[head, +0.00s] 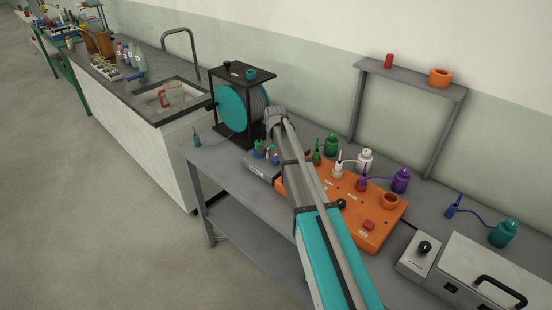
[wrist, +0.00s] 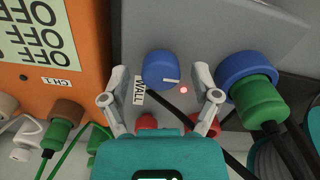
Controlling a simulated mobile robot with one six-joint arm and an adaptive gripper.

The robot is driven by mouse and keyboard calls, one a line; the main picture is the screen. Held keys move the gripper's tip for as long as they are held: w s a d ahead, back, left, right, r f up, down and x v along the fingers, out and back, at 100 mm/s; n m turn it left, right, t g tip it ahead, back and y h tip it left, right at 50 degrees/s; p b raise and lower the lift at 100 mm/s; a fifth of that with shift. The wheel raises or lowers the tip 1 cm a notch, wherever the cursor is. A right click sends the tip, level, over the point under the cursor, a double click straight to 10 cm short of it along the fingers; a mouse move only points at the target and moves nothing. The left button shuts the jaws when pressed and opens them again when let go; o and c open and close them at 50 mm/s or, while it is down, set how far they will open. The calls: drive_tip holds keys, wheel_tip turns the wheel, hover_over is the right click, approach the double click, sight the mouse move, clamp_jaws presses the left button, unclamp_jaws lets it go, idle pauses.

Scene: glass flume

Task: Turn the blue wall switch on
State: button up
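The blue wall switch (wrist: 160,68) is a round blue knob on a grey panel (wrist: 212,28) in the wrist view. My gripper (wrist: 161,84) is open, with one finger on each side of the knob. I see gaps between the fingers and the knob; their depth is hard to judge. In the head view my arm hides the gripper.
An orange panel (wrist: 88,90) with "OFF" labels stands left of the knob. A larger blue socket with a green plug (wrist: 258,100) and dark cable is close to the right finger. Red parts (wrist: 147,121) lie below the knob. The bench (head: 220,160) holds the orange box (head: 378,228).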

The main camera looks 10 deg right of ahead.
sight(276, 158)
drive_tip(key=shift+n, duration=0.5)
drive_tip(key=n, duration=0.3)
drive_tip(key=shift+n, duration=0.4)
drive_tip(key=n, duration=1.3)
wheel_tip(276, 158, up, 14)
drive_tip(key=p, duration=1.4)
drive_tip(key=s+f+m+b, duration=0.3)
drive_tip(key=s, duration=0.7)
drive_tip(key=s+f+m+b, duration=0.2)
drive_tip(key=s+m, duration=0.1)
drive_tip(key=s, duration=0.6)
drive_tip(key=s+f+m+b, duration=0.3)
drive_tip(key=s, duration=0.7)
drive_tip(key=shift+s+f+m+b, duration=0.3)
drive_tip(key=shift+f+m+b, duration=0.05)
drive_tip(key=shift+m, duration=0.05)
drive_tip(key=shift+c, duration=0.2)
